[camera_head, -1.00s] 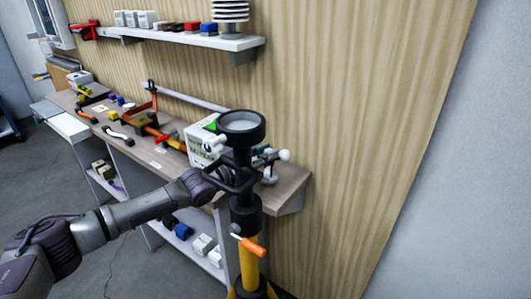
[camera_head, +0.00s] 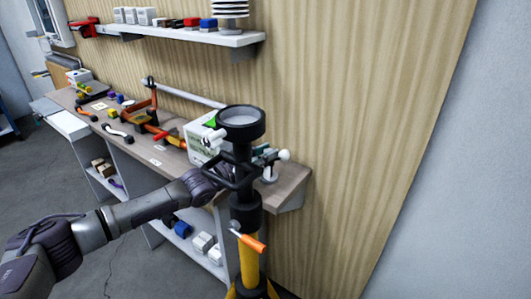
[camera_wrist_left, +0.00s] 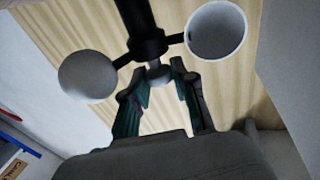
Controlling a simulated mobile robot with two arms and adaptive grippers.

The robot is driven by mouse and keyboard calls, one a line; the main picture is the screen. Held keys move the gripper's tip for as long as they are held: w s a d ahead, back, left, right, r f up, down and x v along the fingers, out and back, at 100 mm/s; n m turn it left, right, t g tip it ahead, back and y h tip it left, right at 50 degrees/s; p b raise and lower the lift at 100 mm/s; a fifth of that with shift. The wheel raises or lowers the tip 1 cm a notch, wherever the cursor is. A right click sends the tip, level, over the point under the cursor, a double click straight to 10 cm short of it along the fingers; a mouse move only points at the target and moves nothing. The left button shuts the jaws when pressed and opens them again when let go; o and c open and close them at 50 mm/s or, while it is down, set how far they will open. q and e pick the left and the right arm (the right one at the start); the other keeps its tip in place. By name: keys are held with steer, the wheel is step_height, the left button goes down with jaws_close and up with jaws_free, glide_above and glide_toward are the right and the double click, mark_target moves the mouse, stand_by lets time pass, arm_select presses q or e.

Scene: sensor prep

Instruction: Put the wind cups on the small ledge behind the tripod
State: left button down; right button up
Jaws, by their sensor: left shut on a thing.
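The wind cups show as white cups on dark arms: one (camera_head: 212,139) left of the tripod's dark round top (camera_head: 241,123), another (camera_head: 285,155) to its right. In the left wrist view two cups flank a dark hub, a rounded one (camera_wrist_left: 87,76) and one with its opening showing (camera_wrist_left: 216,31). My left gripper (camera_head: 238,172) is shut on the wind cups' hub, between its fingers in the wrist view (camera_wrist_left: 163,80). The tripod (camera_head: 250,258) has a yellow lower part. Behind it a wooden ledge (camera_head: 293,182) juts from the wall, partly hidden.
A white box (camera_head: 196,143) stands left of the tripod on the long workbench (camera_head: 150,158), among tools and small parts. An orange handle (camera_head: 252,243) sticks out from the tripod. A wall shelf (camera_head: 180,34) holds boxes above. The wall on the right is clear.

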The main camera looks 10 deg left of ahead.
arm_select(q)
steer(key=shift+c, duration=1.8)
jaws_free()
steer(key=shift+r, duration=0.1)
steer(key=shift+r+p, duration=3)
steer(key=shift+r, duration=0.4)
steer(key=shift+f, duration=0.1)
